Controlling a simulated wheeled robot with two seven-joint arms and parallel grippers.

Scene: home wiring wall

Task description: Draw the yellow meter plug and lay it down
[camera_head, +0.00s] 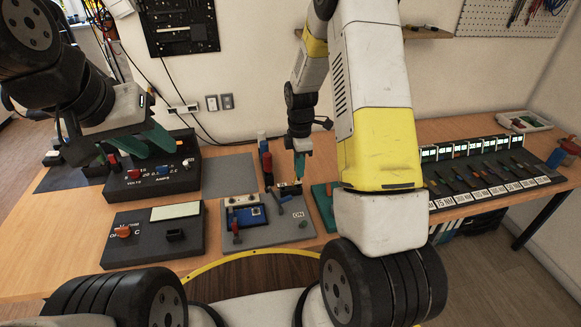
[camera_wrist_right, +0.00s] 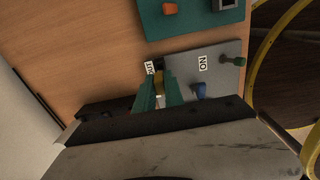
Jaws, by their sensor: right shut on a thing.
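The yellow meter plug (camera_wrist_right: 159,88) shows between the teal fingers of my right gripper (camera_wrist_right: 159,92) in the right wrist view. The fingers are shut on it. In the head view, my right gripper (camera_head: 299,172) points down at the back edge of the grey panel (camera_head: 290,232), right of its blue module. Whether the plug is still seated in a socket is hidden by the fingers. My left gripper (camera_head: 128,150) is at the left, its teal fingers spread apart above the black volts and amps meter box (camera_head: 150,178). It holds nothing that I can see.
A grey mat (camera_head: 230,173) lies clear behind the panel. A teal board (camera_head: 325,205) is right of the panel. A row of small displays and coloured tools (camera_head: 490,170) fills the right side.

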